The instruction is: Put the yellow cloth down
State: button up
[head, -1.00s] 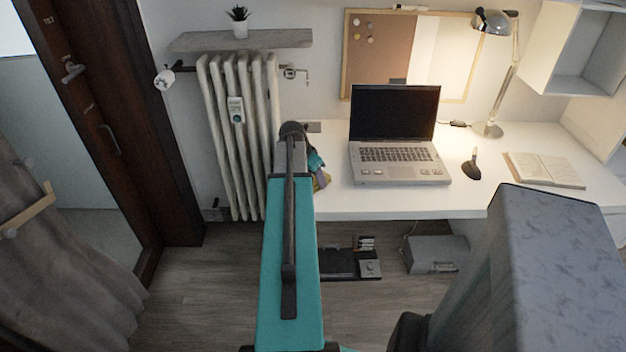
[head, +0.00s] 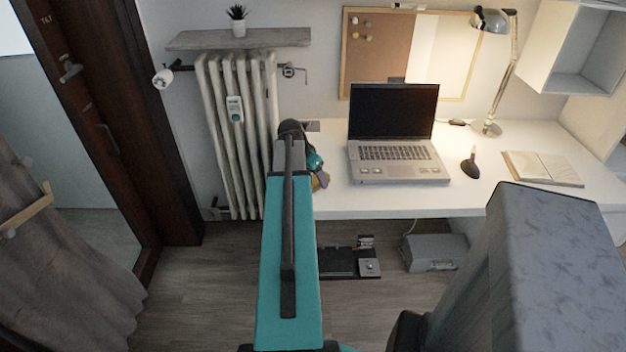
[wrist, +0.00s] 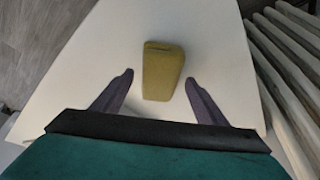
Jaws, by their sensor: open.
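The yellow cloth (wrist: 162,72) is a folded, block-like piece on the white desk top in the wrist view. My gripper (wrist: 160,82) is open, with one dark finger on each side of the cloth and a visible gap to both. In the head view a bit of the yellow cloth (head: 321,181) shows at the desk's left end, beside my arm. My arm hides most of the gripper there. Whether the cloth lies flat against the desk is hard to tell.
A radiator (head: 238,140) stands close at the desk's left end.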

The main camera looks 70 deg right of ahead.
jog(key=b+v, duration=0.1)
jog(key=v, duration=1)
jog(key=shift+a+r, duration=0.2)
jog(key=shift+r, duration=0.15)
dwell(0.4)
jog(key=shift+w, duration=0.1)
